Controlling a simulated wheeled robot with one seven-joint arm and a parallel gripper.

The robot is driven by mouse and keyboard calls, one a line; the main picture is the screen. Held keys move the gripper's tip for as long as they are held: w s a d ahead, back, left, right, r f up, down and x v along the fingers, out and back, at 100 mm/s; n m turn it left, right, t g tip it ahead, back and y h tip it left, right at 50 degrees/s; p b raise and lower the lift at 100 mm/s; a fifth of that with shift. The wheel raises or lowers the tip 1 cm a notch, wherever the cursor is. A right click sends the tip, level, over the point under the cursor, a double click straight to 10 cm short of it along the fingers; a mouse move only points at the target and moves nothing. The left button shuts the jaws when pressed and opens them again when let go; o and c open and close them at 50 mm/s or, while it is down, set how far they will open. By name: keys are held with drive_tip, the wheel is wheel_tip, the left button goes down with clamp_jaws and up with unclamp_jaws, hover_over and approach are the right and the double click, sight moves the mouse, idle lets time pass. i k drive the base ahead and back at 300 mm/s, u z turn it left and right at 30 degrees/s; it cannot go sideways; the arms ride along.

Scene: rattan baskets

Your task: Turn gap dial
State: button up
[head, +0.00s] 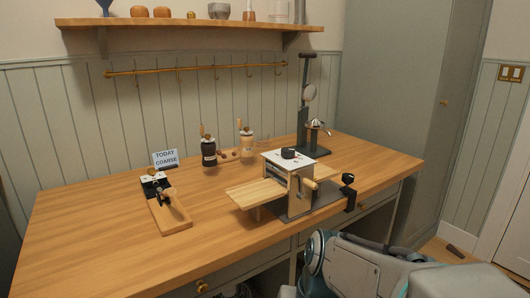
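A small machine with a white top plate (276,161) stands on a dark base (300,214) at the right of the wooden table. A round black knob (289,153) sits on the top plate; it looks like the gap dial, but its markings are too small to read. A second black knob (348,178) is at the machine's right side, with a wooden handle (311,184) nearby. A sign reading "TODAY COARSE" (165,158) stands at the table's back left. My arm is at the bottom right, below the table's front edge; its gripper does not show.
Two small grinders (208,153) (246,143) stand at the back middle. A tall dark stand (305,110) is behind the machine. The front left of the table (110,255) is clear. A shelf (190,22) hangs above.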

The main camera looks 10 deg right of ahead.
sight(287, 152)
drive_tip(key=z, duration=0.55)
drive_tip(key=k, duration=0.65)
drive_tip(key=z, duration=0.65)
drive_tip(key=i, duration=0.75)
drive_tip(key=u, duration=0.85)
drive_tip(key=i, duration=0.9)
drive_tip(key=u, duration=0.95)
